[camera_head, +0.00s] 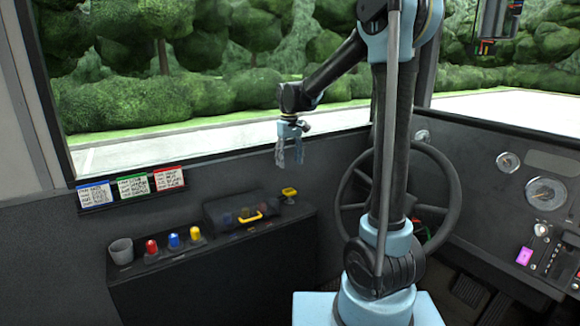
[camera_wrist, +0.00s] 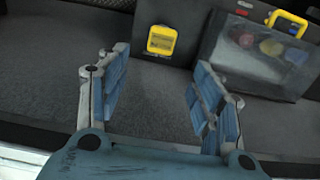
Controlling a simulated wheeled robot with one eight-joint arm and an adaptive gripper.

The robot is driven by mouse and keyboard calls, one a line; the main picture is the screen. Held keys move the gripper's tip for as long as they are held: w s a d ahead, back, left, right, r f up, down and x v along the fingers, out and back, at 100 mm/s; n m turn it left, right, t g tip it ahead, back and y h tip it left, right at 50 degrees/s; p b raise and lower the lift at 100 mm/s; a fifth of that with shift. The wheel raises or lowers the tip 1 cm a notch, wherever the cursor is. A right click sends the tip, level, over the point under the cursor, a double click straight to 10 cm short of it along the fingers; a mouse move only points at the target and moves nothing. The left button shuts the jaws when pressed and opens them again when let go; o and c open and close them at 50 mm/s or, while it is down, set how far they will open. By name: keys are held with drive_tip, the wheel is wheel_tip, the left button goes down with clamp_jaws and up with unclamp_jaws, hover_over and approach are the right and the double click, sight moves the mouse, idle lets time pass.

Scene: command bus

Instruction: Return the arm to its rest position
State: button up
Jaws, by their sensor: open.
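My arm rises from its blue base in the middle of the head view and bends out to the left. My gripper (camera_head: 289,153) hangs fingers-down above the right end of the black console, in front of the windshield. In the wrist view my gripper (camera_wrist: 160,95) shows two blue-padded fingers spread apart with nothing between them. A yellow piece (camera_head: 289,193) stands on the console below the gripper. It also shows as a yellow square frame in the wrist view (camera_wrist: 161,40), beyond the fingertips and apart from them.
A dark see-through box (camera_head: 225,213) with a yellow handle sits on the console (camera_head: 215,275). Left of it are red, blue and yellow items and a grey cup (camera_head: 121,251). Labelled cards (camera_head: 132,187) line the sill. A steering wheel (camera_head: 445,190) stands behind my arm.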

idle(0.3)
drive_tip(key=s+d+m+t, duration=0.1)
drive_tip(key=s+d+m, duration=0.2)
drive_tip(key=s+d, duration=1.35)
drive_tip(key=s+d+f+m, duration=0.1)
drive_tip(key=s+d+f, duration=0.1)
drive_tip(key=s+f, duration=0.3)
drive_tip(key=s+d+f+m+t, duration=0.1)
drive_tip(key=s+f, duration=0.4)
drive_tip(key=s, duration=0.6)
drive_tip(key=d+m, duration=0.1)
drive_tip(key=d, duration=0.1)
drive_tip(key=shift+d+f+m, duration=0.25)
drive_tip(key=shift+d+m, duration=0.05)
drive_tip(key=shift+w+f, duration=0.2)
drive_tip(key=shift+w, duration=0.2)
